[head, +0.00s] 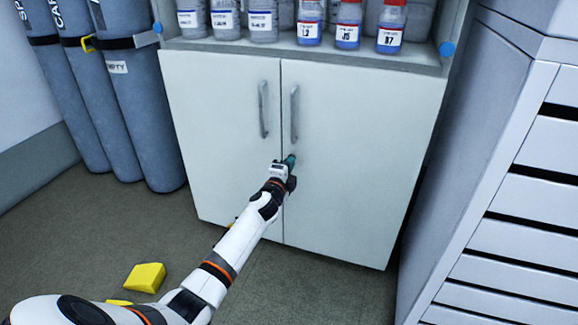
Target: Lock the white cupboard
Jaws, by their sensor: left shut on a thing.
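The white cupboard (222,135) stands ahead with both doors closed. It has two grey vertical handles, the left handle (263,110) and the right handle (295,113), beside the middle seam. My left gripper (287,167) is at the doors just below the right handle, close to the seam. It is shut on a small teal thing (291,160), which shows at its tip against the right door. The gripper hides most of this thing and any lock behind it, so I cannot tell whether it sits in a keyhole. My right gripper is out of view.
An open shelf above the doors holds several labelled bottles (310,22), some with red caps. Grey gas cylinders (137,100) are strapped at the left. A drawer unit (510,215) stands close on the right.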

